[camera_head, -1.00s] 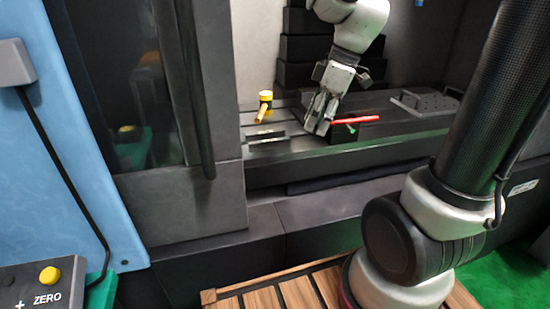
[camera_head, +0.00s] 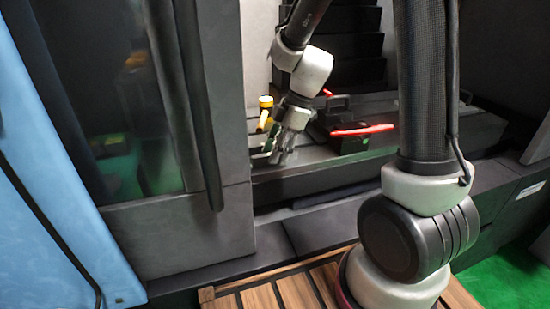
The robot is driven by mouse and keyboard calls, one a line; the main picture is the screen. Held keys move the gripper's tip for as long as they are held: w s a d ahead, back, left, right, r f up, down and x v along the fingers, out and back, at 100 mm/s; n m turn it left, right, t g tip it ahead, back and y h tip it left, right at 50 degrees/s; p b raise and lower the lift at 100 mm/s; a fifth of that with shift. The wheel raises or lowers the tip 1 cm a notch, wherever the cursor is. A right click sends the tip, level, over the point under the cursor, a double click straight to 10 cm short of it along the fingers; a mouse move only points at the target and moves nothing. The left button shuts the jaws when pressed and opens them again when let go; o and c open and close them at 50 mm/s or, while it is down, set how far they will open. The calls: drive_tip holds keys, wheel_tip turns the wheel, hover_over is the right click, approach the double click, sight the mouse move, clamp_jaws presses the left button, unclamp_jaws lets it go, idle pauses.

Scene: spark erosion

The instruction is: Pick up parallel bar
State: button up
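My gripper (camera_head: 276,155) is inside the machine, low over the left part of the dark machine table (camera_head: 330,178), with its fingers pointing down. A grey metal piece, likely the parallel bar (camera_head: 259,157), lies at the table's left end, right beside the fingertips. The gripper hides part of it. I cannot tell whether the fingers touch it or how far apart they are.
A red bar-like item (camera_head: 362,130) lies on a black block to the right. The machine's door (camera_head: 130,110) and frame bound the left side.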

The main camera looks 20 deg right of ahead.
drive_tip(key=shift+c, duration=0.3)
clamp_jaws()
drive_tip(key=shift+r, duration=0.1)
